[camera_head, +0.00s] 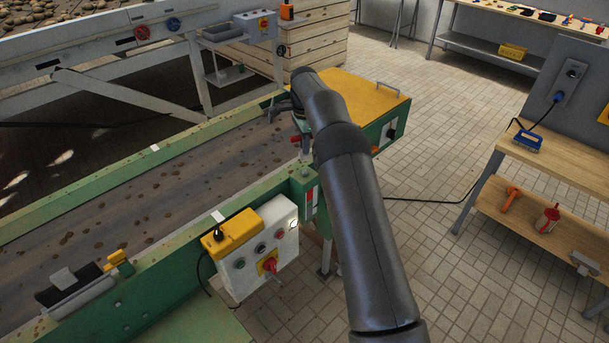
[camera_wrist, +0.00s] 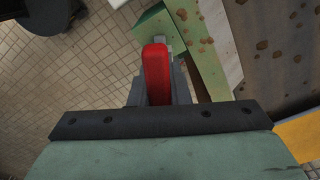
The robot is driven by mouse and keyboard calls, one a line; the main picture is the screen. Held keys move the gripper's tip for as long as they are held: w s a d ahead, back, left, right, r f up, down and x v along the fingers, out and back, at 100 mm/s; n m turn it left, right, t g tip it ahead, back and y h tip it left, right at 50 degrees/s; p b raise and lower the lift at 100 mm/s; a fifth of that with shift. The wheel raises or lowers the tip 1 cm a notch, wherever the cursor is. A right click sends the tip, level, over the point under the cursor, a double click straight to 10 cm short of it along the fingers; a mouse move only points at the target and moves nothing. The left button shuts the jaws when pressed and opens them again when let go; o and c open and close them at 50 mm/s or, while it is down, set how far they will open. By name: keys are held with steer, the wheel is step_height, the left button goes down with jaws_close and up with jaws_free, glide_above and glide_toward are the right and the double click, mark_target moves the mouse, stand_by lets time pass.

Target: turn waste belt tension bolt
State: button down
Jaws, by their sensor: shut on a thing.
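My gripper (camera_wrist: 157,92) is shut on a red handle (camera_wrist: 156,70), whose long rounded shape shows between the grey fingers in the wrist view. The handle's far end lies close to the green belt frame (camera_wrist: 153,26). In the head view, a small red part (camera_head: 295,138) shows beside my gripper at the end of the waste belt (camera_head: 150,190). My arm hides most of the gripper there. The tension bolt itself cannot be made out in either view, and I cannot tell whether the handle's tool sits on it.
A control box (camera_head: 262,250) with a yellow top hangs on the near side of the belt frame. A yellow-topped green housing (camera_head: 365,97) stands behind my arm. A wooden workbench (camera_head: 545,160) with tools is at the right.

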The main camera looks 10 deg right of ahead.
steer(key=shift+f, duration=0.1)
steer(key=shift+f+b, duration=1.05)
steer(key=shift+f, duration=1.15)
steer(key=shift+f+b, duration=0.55)
steer(key=shift+f, duration=0.65)
steer(key=n+p, duration=0.1)
steer(key=n, duration=0.2)
steer(key=shift+r, duration=0.1)
steer(key=n, duration=0.3)
steer(key=shift+m, duration=0.5)
